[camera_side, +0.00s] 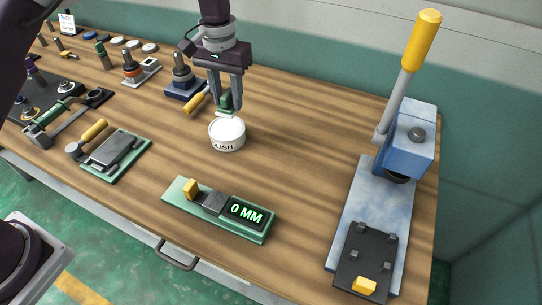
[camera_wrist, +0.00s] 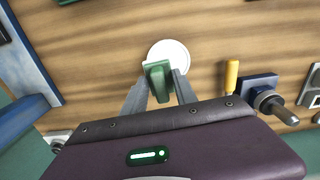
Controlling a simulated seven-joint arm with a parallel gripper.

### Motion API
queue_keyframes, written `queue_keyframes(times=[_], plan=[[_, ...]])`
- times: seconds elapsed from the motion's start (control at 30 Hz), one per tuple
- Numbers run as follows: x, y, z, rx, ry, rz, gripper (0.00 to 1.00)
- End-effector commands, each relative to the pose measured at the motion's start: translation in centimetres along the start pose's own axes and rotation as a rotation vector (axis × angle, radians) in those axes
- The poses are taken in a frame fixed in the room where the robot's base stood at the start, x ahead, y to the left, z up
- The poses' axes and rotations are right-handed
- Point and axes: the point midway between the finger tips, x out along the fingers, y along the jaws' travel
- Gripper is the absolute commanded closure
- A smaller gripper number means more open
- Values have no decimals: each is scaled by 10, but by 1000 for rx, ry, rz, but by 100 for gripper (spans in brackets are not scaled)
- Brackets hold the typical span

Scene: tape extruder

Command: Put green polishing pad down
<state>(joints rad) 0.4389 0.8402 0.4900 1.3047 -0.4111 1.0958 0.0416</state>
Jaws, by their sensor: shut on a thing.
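My gripper (camera_side: 229,108) is shut on the green polishing pad (camera_side: 225,103), which sits between the two fingers and points down. A round white tin (camera_side: 227,134) with dark lettering ending in "LISH" stands on the bench just below the pad. The pad's lower end is at or just above the tin's top; I cannot tell if they touch. In the wrist view the pad (camera_wrist: 158,80) shows between the fingertips of my gripper (camera_wrist: 160,88), overlapping the near edge of the white tin (camera_wrist: 170,52).
A green gauge reading "0 MM" (camera_side: 246,213) lies in front of the tin. A blue lever press (camera_side: 405,145) stands at right. A yellow-handled tool (camera_side: 197,102) and a blue-based stand (camera_side: 184,86) are just left of my gripper. The wooden bench (camera_side: 305,130) is clear between tin and press.

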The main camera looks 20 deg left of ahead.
Motion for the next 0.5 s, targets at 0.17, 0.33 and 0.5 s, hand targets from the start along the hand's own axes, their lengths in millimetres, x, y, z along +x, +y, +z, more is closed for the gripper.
queue_keyframes(times=[0.17, 0.33, 0.5], plan=[[5, 83, 8, 47, 3, -6, 100], [14, 111, 16, 61, 0, -8, 100], [54, 112, 17, 61, -2, -8, 100]])
